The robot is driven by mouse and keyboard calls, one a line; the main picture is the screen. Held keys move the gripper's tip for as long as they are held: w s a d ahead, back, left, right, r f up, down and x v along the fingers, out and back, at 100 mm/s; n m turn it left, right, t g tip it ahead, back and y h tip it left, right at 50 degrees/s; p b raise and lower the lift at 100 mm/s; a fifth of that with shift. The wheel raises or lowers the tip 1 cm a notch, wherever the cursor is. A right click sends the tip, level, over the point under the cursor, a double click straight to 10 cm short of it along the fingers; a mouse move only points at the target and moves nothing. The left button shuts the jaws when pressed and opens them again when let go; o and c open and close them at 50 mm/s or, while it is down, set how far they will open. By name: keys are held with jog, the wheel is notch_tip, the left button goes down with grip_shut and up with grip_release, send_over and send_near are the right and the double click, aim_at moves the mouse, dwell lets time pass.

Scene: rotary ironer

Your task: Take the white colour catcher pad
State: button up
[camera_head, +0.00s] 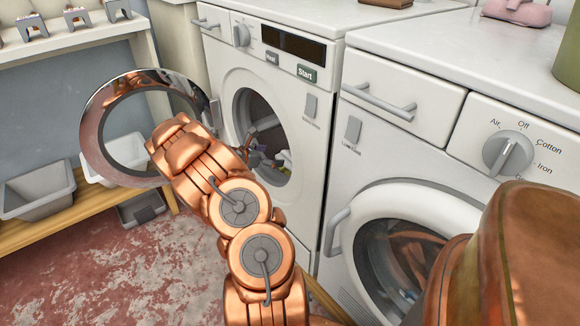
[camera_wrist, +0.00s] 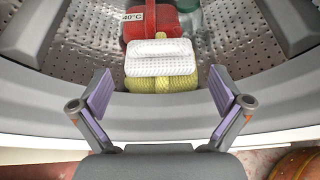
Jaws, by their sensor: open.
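The white colour catcher pad (camera_wrist: 161,57) shows in the wrist view as a small white textured block. It lies inside the washer drum, on or against a yellow knitted item (camera_wrist: 161,80), with a red item (camera_wrist: 152,20) behind it. My gripper (camera_wrist: 162,92) is open and empty, its purple finger pads on either side of the drum opening's lower rim. The pad is ahead of the fingertips and not between them. In the head view my gripper (camera_head: 262,148) is at the open door of the left washer (camera_head: 262,105); the pad cannot be told apart there.
The round door (camera_head: 92,125) of the left washer stands open to the left of my arm. The perforated drum wall (camera_wrist: 90,50) surrounds the items. A second machine (camera_head: 395,150) with its door closed stands to the right. A grey bin (camera_head: 38,198) sits on a wooden bench.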

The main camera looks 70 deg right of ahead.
aim_at(285, 155)
jog(key=b+x, duration=0.3)
jog(key=x, duration=0.4)
jog(key=shift+d+f, duration=0.15)
jog(key=shift+f, duration=0.1)
jog(key=shift+s+d, duration=0.15)
jog(key=shift+d, duration=0.15)
jog(key=shift+c, duration=0.3)
jog(key=c, duration=0.9)
jog(key=shift+r, duration=0.15)
jog(key=shift+c, duration=0.2)
